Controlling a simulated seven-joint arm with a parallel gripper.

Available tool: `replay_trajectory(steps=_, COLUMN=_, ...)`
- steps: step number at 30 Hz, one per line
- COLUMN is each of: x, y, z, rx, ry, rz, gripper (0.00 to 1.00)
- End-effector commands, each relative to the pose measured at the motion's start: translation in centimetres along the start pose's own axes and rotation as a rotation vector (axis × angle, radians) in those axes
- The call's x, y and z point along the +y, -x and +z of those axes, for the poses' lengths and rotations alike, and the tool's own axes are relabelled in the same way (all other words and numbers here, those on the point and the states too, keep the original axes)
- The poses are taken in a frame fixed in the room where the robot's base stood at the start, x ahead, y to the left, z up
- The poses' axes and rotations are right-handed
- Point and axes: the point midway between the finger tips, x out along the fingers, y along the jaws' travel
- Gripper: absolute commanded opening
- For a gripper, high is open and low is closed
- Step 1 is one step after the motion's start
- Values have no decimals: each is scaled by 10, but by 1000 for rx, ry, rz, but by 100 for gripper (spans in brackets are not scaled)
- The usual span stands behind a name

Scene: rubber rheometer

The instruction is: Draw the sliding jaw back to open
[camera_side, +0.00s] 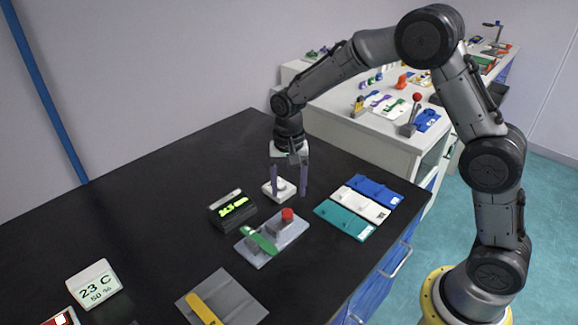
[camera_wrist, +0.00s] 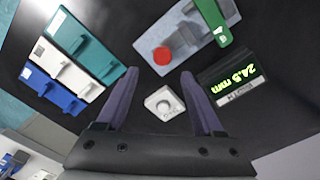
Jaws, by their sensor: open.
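A grey fixture (camera_side: 262,255) lies on the black bench, with a red knob (camera_side: 287,214) on a grey block and a green strip (camera_side: 259,240) across its near-left part. I cannot tell for sure which part of it is the sliding jaw. In the wrist view the fixture (camera_wrist: 186,28) is at the top, with the red knob (camera_wrist: 163,56) beyond my fingertips and the green strip (camera_wrist: 213,22) to the right. My gripper (camera_side: 288,194) points down, open and empty, above a small white box with a round dial (camera_wrist: 164,103), apart from the red knob.
A black display unit (camera_side: 232,210), reading about 24.5 mm in the wrist view, stands left of the fixture. Teal, white and blue plates (camera_side: 358,205) lie to the right. A grey plate with a yellow strip (camera_side: 205,308) and a thermometer (camera_side: 94,285) are nearer. The far-left bench is clear.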

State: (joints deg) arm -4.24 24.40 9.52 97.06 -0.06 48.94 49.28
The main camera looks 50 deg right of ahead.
Motion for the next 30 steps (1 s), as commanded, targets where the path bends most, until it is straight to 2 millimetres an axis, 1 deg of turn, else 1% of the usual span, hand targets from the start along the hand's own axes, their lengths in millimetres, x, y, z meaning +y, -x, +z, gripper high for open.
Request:
replay_trajectory(steps=1, x=-1, y=12, z=-1, rx=4, ry=0, rz=-4, gripper=69)
replay_trajectory(steps=3, x=0, y=27, z=-1, rx=3, ry=0, rz=-3, gripper=69)
replay_trajectory(steps=6, x=0, y=44, z=-1, rx=3, ry=0, rz=-2, gripper=69)
replay_trajectory(steps=9, x=0, y=57, z=-1, rx=2, ry=0, rz=-1, gripper=69)
replay_trajectory(steps=15, x=1, y=70, z=0, rx=0, ry=0, rz=1, gripper=69)
replay_trajectory(steps=24, x=1, y=71, z=0, rx=0, ry=-1, rz=1, gripper=69)
replay_trajectory(steps=26, x=1, y=73, z=-1, rx=4, ry=-2, rz=-4, gripper=69)
replay_trajectory(steps=28, x=2, y=85, z=-2, rx=21, ry=-5, rz=-24, gripper=69)
replay_trajectory(steps=29, x=2, y=93, z=-3, rx=33, ry=-7, rz=-38, gripper=69)
replay_trajectory(steps=30, x=5, y=106, z=-2, rx=51, ry=-9, rz=-57, gripper=69)
